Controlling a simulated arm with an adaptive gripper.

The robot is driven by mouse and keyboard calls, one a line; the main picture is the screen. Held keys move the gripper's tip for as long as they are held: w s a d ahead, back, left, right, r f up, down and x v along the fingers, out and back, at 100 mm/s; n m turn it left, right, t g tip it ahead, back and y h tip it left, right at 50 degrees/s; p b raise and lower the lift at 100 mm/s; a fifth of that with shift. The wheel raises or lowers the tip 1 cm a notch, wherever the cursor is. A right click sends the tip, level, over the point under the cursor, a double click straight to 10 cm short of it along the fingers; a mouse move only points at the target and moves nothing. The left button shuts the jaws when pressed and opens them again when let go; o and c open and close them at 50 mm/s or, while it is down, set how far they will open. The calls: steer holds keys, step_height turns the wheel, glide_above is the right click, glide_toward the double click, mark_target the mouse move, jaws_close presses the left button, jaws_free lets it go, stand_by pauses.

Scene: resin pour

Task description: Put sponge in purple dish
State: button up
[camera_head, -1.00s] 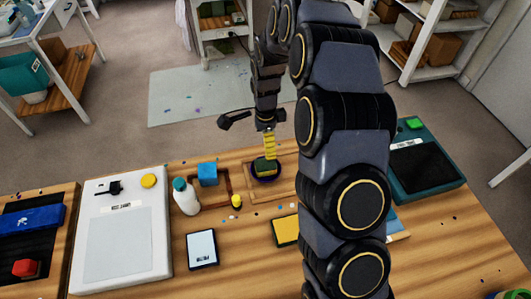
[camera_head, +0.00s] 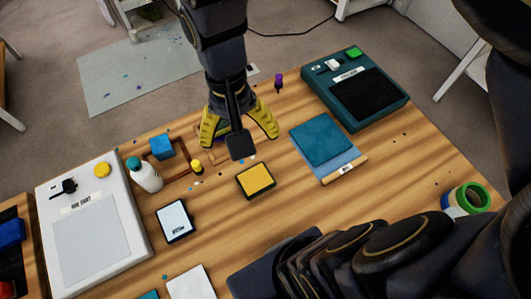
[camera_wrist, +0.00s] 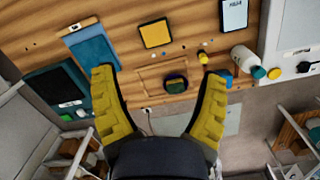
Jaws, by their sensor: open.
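The sponge (camera_wrist: 176,79), with a green top, lies in the small round purple dish (camera_wrist: 176,92) in the wrist view. The dish rests on the wooden table inside a thin outlined square. My gripper (camera_wrist: 159,78) is open, its two yellow fingers spread wide. The dish shows between the fingers, beyond them and apart from them. In the head view my open gripper (camera_head: 238,135) hangs over the table behind the yellow pad and mostly hides the dish and sponge. Nothing is held between the fingers.
A white bottle (camera_head: 148,178), blue cube (camera_head: 160,147) and small yellow bottle (camera_head: 196,166) stand left of my gripper. The yellow pad (camera_head: 256,181) lies in front. A teal sheet (camera_head: 322,138) and dark teal board (camera_head: 362,98) lie right.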

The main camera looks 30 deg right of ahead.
steer(key=s+r+n, duration=0.1)
steer(key=s+n, duration=0.3)
steer(key=s, duration=0.5)
steer(key=shift+s+n, duration=0.15)
steer(key=shift+n, duration=0.15)
